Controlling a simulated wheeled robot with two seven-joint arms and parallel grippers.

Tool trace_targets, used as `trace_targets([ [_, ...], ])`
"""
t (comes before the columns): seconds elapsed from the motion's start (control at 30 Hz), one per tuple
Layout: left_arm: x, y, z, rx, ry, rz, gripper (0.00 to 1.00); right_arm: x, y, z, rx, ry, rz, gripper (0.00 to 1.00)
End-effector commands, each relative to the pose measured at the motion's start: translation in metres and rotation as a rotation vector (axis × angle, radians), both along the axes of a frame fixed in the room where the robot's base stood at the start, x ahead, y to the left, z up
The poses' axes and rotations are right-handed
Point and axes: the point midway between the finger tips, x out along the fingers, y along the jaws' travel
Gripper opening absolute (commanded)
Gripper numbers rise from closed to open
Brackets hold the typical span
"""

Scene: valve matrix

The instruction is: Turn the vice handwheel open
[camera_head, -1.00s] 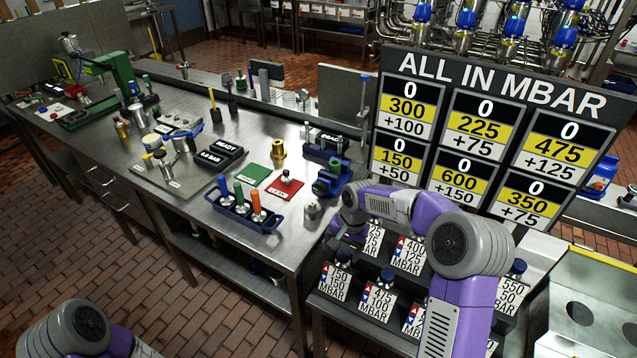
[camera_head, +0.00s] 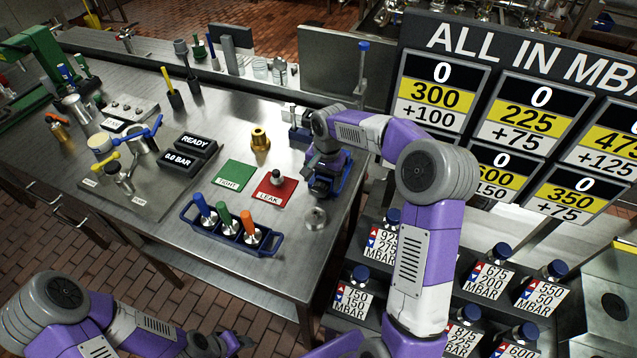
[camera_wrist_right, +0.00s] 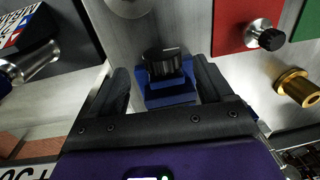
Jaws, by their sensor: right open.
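The vice (camera_wrist_right: 168,97) is blue, with a round black handwheel (camera_wrist_right: 163,60) bearing a pale line, in the right wrist view. My right gripper (camera_wrist_right: 161,80) is open, with one dark finger on each side of the vice and handwheel. The fingers look apart from the handwheel; I cannot tell any contact. In the head view my right gripper (camera_head: 325,168) is over the vice at the table's right end and hides most of it. My left gripper (camera_head: 232,343) is low at the bottom edge, away from the table; its jaws are unclear.
A red LEAK pad (camera_head: 273,190) with a small fitting and a green pad (camera_head: 238,176) lie left of the vice. A brass fitting (camera_head: 260,139) stands behind them. A blue rack (camera_head: 268,245) holds three coloured-handled tools. The pressure board (camera_head: 520,100) stands at the right.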

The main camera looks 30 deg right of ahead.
Motion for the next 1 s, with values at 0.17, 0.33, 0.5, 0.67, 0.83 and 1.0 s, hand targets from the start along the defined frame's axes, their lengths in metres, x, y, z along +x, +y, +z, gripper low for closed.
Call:
trace_targets([
  [0.17,0.001,0.0,-0.005,0.0,-0.002,0.001,0.52,0.002,0.002,-0.028,0.001,0.001,0.001,0.8],
  [0.33,0.001,0.0,-0.006,0.0,-0.002,0.001,0.52,0.002,0.003,-0.04,0.001,0.001,0.002,0.8],
  [0.5,0.001,0.0,-0.006,0.0,-0.002,0.001,0.52,0.003,0.003,-0.041,0.001,-0.001,0.002,0.8],
  [0.67,0.001,0.0,-0.006,0.0,-0.002,0.001,0.52,0.003,0.003,-0.041,0.001,-0.001,0.002,0.72],
  [0.83,0.001,0.0,-0.006,0.0,-0.002,0.001,0.52,0.003,0.003,-0.041,0.001,-0.001,0.002,0.46],
  [1.0,0.001,0.0,-0.006,0.0,-0.002,0.001,0.52,0.003,0.003,-0.041,0.001,-0.001,0.002,0.23],
])
